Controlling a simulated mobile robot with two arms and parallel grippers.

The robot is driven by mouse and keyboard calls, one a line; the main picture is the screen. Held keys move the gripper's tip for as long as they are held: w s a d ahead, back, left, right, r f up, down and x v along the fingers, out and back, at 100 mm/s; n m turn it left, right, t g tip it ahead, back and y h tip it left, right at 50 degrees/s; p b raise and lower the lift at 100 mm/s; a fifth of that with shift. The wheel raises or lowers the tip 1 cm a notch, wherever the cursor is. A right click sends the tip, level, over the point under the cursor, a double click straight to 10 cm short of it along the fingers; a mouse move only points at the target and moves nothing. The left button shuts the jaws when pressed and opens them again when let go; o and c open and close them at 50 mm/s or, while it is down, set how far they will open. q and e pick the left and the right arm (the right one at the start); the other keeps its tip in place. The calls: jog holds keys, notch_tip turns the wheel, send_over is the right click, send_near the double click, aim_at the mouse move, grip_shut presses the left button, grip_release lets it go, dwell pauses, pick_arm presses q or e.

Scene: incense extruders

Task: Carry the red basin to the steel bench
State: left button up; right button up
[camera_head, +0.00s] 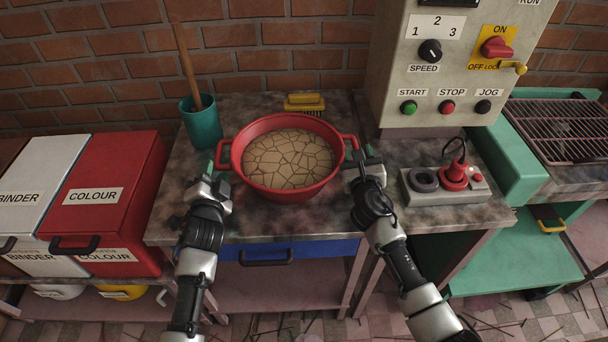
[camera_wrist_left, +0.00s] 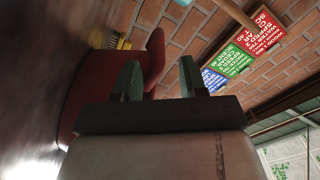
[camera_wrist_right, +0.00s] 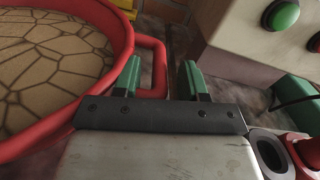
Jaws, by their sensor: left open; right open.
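The red basin (camera_head: 265,190) stands upright on a mottled grey bench top (camera_head: 180,225). It holds a brown, cracked mass (camera_head: 290,158). It has a loop handle on each side. My left gripper (camera_head: 217,168) is open at the left handle; the basin's red side (camera_wrist_left: 95,85) fills the left of the left wrist view. My right gripper (camera_head: 360,160) is open at the right handle; this handle (camera_wrist_right: 157,65) shows close to the fingers in the right wrist view. Which surface is the steel bench is unclear.
A teal cup with a wooden stick (camera_head: 203,125) stands behind left of the basin, and a yellow brush (camera_head: 304,104) behind it. A control cabinet (camera_head: 450,70) and a socket block (camera_head: 445,187) are at right. Red and white bins (camera_head: 105,190) are at left.

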pick_arm(q)
jog(key=s, duration=0.8)
jog(key=shift+s, duration=0.1)
pick_arm(e)
jog(key=s, duration=1.2)
jog(key=shift+a, duration=0.1)
